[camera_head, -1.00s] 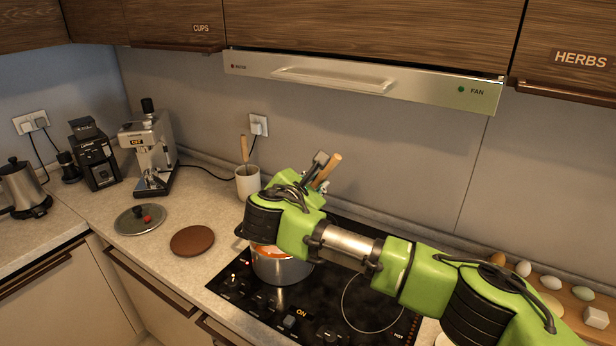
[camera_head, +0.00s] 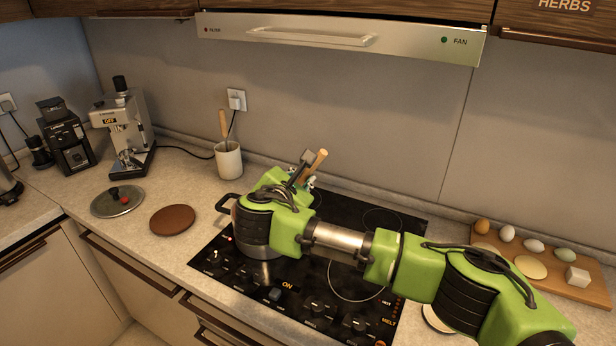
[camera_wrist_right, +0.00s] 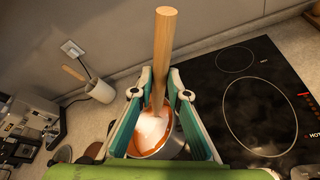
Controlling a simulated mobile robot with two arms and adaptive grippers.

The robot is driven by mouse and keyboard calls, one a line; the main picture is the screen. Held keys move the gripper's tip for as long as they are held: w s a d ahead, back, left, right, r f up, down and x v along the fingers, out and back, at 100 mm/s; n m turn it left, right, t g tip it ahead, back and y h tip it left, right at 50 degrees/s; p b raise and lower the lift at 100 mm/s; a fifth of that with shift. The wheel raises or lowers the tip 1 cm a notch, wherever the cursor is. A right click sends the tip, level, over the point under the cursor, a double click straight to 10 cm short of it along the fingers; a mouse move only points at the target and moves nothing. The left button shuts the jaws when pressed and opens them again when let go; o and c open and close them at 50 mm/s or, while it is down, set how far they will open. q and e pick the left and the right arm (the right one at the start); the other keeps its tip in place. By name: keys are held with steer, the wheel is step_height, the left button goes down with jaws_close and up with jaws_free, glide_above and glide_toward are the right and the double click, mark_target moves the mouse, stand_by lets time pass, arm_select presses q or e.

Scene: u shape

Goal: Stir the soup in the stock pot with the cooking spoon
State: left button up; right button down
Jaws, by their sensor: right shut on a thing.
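The stock pot (camera_head: 258,252) stands on the cooktop's left part, mostly covered by my right arm in the head view. In the right wrist view its orange soup shows with a pale patch in it (camera_wrist_right: 150,128). My right gripper (camera_head: 305,180) is above the pot, shut on the cooking spoon, whose wooden handle (camera_head: 317,164) sticks up. In the right wrist view the handle (camera_wrist_right: 165,45) runs down between the fingers (camera_wrist_right: 158,97) toward the soup; the spoon's lower end is not clear. My left gripper is not in view.
The black cooktop (camera_head: 350,290) has free burners right of the pot. A white utensil holder (camera_head: 229,160), brown trivet (camera_head: 173,220) and lid (camera_head: 117,202) lie to the left. A board with eggs (camera_head: 555,272) is at the right. The hood (camera_head: 340,38) hangs above.

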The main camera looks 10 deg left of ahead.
steer(key=w+a+f+b, duration=0.1)
steer(key=a+f+b, duration=0.3)
steer(key=f+b, duration=0.2)
steer(key=shift+w+a+f, duration=0.2)
steer(key=shift+w+f, duration=0.1)
steer(key=shift+f, duration=0.45)
steer(key=shift+d, duration=0.1)
